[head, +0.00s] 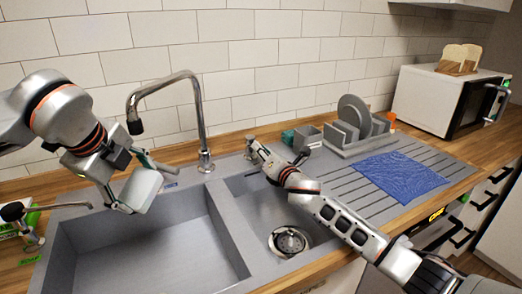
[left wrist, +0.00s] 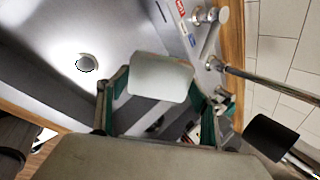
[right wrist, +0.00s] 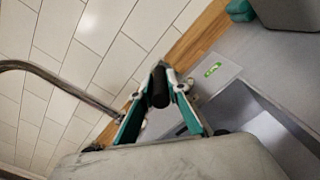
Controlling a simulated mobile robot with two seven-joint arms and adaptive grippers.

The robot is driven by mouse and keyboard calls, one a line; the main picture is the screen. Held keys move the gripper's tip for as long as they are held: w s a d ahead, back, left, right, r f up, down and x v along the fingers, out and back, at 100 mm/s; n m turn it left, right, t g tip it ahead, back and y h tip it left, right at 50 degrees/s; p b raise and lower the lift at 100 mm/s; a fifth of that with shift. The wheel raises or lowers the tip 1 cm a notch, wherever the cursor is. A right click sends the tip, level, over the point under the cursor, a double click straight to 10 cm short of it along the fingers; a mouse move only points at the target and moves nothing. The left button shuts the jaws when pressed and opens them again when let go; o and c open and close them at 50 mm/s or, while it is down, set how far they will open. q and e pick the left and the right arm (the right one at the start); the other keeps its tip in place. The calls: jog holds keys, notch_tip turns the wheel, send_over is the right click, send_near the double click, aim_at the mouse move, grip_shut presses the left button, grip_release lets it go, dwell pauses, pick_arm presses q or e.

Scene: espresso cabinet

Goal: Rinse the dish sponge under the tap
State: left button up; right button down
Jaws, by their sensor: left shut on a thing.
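The dish sponge (head: 146,190) is a pale, whitish-green block. My left gripper (head: 136,184) is shut on it above the left basin (head: 150,250), in front of and below the tap spout's black end (head: 135,127). In the left wrist view the sponge (left wrist: 161,77) sits between the green-edged fingers, with the black spout end (left wrist: 270,138) at right. The chrome tap (head: 203,120) arches over the sink. I see no water. My right gripper (head: 256,148) is behind the small basin, right of the tap base. In the right wrist view, its fingertips lie close around a dark cylinder (right wrist: 160,87).
A grey dish rack (head: 358,128) with plates and a blue cloth (head: 400,176) are on the right drainboard. A second small spout (head: 14,212) is at far left. The small basin (head: 265,208) is empty.

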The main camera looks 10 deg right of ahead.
jog(key=shift+w+d+r+n+y, duration=0.1)
jog(key=shift+d+n+y, duration=0.3)
jog(key=shift+y, duration=0.2)
jog(key=shift+w+d+n+g+y, duration=0.15)
jog(key=shift+d+n+g+y, duration=0.1)
jog(key=shift+n+g+y, duration=0.3)
jog(key=shift+w+d+n+g+y, duration=0.1)
jog(key=shift+d+n+g+y, duration=0.2)
jog(key=shift+y, duration=0.45)
jog(key=shift+a, duration=0.1)
jog(key=c, duration=2)
grip_release()
jog(key=shift+o, duration=0.2)
jog(key=v, duration=1.2)
